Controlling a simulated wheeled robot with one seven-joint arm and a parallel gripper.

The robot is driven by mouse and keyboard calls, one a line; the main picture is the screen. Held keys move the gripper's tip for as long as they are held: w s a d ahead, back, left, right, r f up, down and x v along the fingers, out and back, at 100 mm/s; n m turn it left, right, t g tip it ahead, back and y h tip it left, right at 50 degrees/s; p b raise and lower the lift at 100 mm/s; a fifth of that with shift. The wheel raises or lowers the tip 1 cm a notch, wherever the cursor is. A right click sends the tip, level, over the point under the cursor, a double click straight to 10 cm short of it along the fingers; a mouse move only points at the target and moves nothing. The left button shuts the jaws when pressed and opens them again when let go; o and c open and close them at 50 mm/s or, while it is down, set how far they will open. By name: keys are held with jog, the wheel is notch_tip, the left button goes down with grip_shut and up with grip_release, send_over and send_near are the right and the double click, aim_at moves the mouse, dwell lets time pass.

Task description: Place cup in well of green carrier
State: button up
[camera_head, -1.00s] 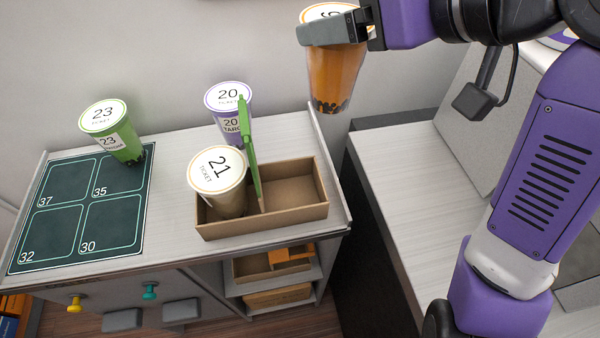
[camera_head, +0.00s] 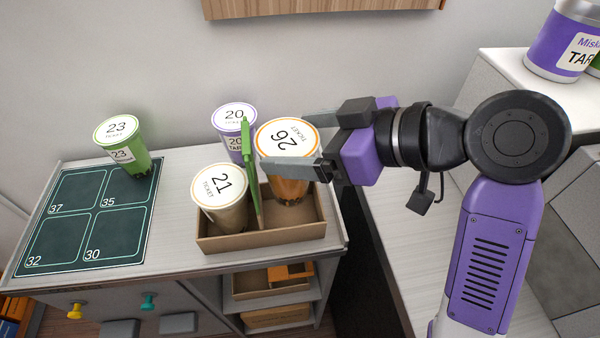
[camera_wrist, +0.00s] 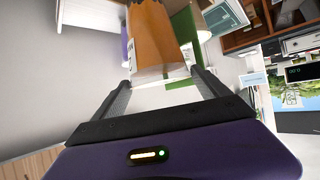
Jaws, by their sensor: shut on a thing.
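The held cup (camera_head: 287,190) has orange contents and a white lid marked 26. My gripper (camera_head: 288,142) is shut on it just below the lid; the wrist view also shows the orange cup (camera_wrist: 158,38) between the fingers (camera_wrist: 162,84). The carrier (camera_head: 262,238) is a brown cardboard tray with an upright green divider (camera_head: 251,175). The held cup is upright at the right well, right of the divider. I cannot tell whether its base touches the well floor. A cup marked 21 (camera_head: 220,192) stands in the left well.
A purple cup marked 20 (camera_head: 234,118) stands behind the carrier. A green cup marked 23 (camera_head: 122,145) stands at the back of the dark numbered mat (camera_head: 85,222). The counter's raised right edge (camera_head: 333,205) is close to the carrier. A purple canister (camera_head: 562,42) stands at upper right.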

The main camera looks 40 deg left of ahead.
jog(key=shift+f+p, duration=0.3)
jog(key=shift+f, duration=3.7)
jog(key=shift+f, duration=0.2)
jog(key=o, duration=1.9)
jog(key=shift+r, duration=0.1)
jog(key=shift+r, duration=0.15)
jog(key=b+v, duration=0.1)
jog(key=v, duration=1.1)
jog(key=shift+b, duration=0.35)
jog(key=shift+s, duration=0.1)
